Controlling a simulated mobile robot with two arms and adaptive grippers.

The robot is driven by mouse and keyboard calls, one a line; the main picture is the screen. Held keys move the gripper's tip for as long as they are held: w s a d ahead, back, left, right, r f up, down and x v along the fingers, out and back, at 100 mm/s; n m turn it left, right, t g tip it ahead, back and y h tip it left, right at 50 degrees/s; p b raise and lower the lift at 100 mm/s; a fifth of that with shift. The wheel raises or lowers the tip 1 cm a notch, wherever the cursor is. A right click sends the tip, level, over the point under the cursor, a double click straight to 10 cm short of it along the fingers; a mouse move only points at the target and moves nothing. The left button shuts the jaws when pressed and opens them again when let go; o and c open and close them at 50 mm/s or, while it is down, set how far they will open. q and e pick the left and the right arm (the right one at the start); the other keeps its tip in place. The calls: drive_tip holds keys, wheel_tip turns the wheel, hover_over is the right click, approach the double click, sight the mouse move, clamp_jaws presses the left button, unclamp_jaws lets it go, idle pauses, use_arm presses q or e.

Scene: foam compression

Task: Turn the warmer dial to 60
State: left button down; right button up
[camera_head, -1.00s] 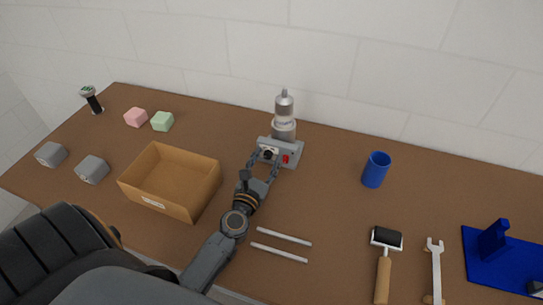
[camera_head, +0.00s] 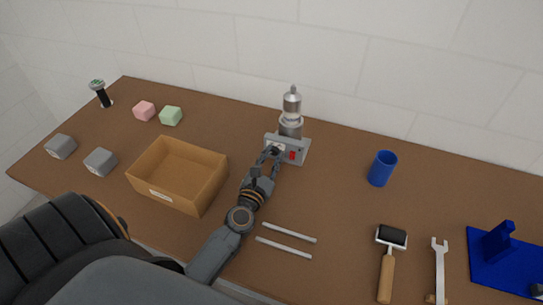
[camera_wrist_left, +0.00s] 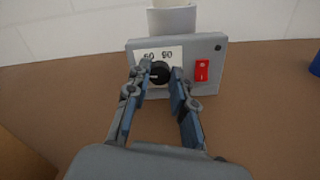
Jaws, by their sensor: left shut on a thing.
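The warmer (camera_head: 300,152) is a grey box with a silver cylindrical vessel (camera_head: 291,112) on top, near the wall. Its front, seen in the left wrist view (camera_wrist_left: 212,50), has a black dial (camera_wrist_left: 159,73) under a white label with numbers, and a red switch (camera_wrist_left: 202,70). My left gripper (camera_head: 270,152) reaches the warmer's front. In the left wrist view its two fingers (camera_wrist_left: 160,79) are shut on the dial, one on each side. The label's numbers are only partly readable. My right gripper is not in view.
An open cardboard box (camera_head: 160,194) stands left of my left arm. Two metal rods (camera_head: 287,240) lie right of it. A blue cup (camera_head: 382,168), a roller (camera_head: 388,262), a wrench (camera_head: 439,268) and a blue stand (camera_head: 500,275) are to the right.

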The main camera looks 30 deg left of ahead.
use_arm(q)
drive_tip(key=m+p, duration=0.1)
drive_tip(key=m, duration=0.4)
drive_tip(key=shift+r, duration=0.1)
drive_tip(key=m+p, duration=0.2)
drive_tip(key=m, duration=0.3)
drive_tip(key=shift+w, duration=0.1)
idle(0.5)
drive_tip(key=c, duration=1.1)
unclamp_jaws()
drive_tip(key=shift+c, duration=0.2)
